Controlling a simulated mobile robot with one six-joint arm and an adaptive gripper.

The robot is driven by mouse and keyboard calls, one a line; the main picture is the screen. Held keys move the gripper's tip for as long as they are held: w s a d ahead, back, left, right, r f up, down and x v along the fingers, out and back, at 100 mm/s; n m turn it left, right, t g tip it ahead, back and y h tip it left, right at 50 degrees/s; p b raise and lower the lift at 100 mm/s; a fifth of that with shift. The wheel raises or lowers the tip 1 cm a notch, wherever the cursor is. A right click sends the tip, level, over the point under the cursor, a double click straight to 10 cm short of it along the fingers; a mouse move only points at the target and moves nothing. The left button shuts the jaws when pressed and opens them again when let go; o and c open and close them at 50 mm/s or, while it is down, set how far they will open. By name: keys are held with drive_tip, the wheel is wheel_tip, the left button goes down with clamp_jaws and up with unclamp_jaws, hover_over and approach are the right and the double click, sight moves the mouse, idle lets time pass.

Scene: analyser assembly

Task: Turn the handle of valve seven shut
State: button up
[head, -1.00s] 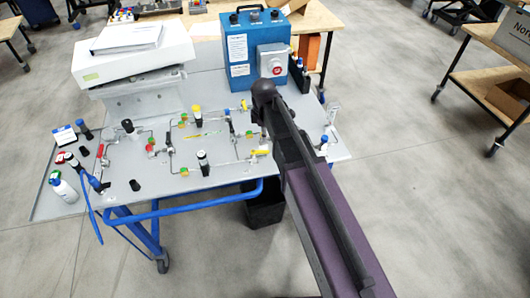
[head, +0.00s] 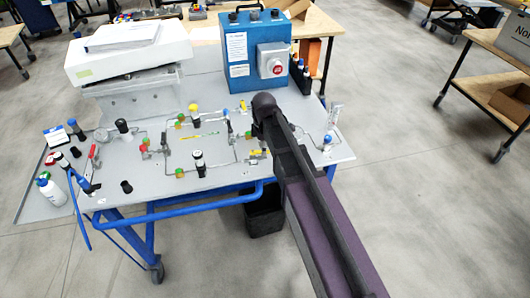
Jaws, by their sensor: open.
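The bench panel (head: 225,180) carries thin pipe runs with several small valves. A red-handled valve (head: 145,146) sits left of the middle. A red lever (head: 91,152) stands near the left edge. A yellow-handled valve (head: 258,156) lies at the right of the middle, close beside my arm. Another valve (head: 228,115) with a blue part is higher up. The number labels are too small to read, so I cannot tell which is valve seven. My arm reaches in from the lower right over the panel's right half. My gripper is not visible; my arm may hide it.
A blue box (head: 236,50) with a red button stands at the panel's back. A white instrument (head: 128,55) is at the back left. Bottles (head: 55,192) and black caps stand at the left. A blue rail (head: 205,202) runs along the front. Floor is free on both sides.

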drive_tip(key=shift+f, duration=0.4)
